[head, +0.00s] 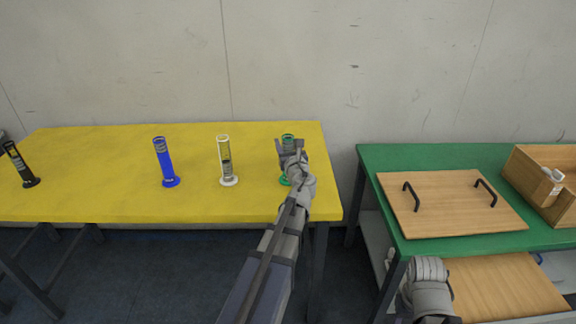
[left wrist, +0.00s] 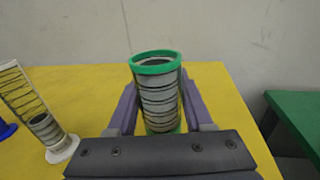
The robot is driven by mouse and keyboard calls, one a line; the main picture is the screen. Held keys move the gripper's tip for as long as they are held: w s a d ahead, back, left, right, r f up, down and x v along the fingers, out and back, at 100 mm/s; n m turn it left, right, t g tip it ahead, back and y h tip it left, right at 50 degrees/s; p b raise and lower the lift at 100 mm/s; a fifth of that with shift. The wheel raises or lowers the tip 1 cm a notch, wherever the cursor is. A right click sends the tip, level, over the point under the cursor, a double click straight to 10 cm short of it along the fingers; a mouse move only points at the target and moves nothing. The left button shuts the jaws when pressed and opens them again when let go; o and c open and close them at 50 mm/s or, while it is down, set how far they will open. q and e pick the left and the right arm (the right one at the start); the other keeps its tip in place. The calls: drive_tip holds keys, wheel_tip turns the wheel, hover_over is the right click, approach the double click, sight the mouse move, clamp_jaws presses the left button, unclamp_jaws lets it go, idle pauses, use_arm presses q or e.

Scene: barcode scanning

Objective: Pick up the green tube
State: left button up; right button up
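The green tube (head: 287,139) stands near the right end of the yellow table in the head view, partly hidden by my left wrist. In the left wrist view the clear, ringed green tube (left wrist: 160,95) has green ends and is between the two purple fingers of my left gripper (left wrist: 160,100). The fingers lie close along both sides; I cannot tell whether they press on it. The left gripper also shows in the head view (head: 291,148). Part of my right arm shows at the bottom right of the head view, but I cannot make out its gripper.
On the yellow table (head: 90,205) stand a white tube (head: 224,160), a blue tube (head: 164,162) and a black tube (head: 20,165). A green table (head: 400,155) to the right holds a wooden board (head: 450,205) with two black handles and a wooden box (head: 530,165).

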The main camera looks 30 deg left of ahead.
use_arm(q)
clamp_jaws()
idle(0.9)
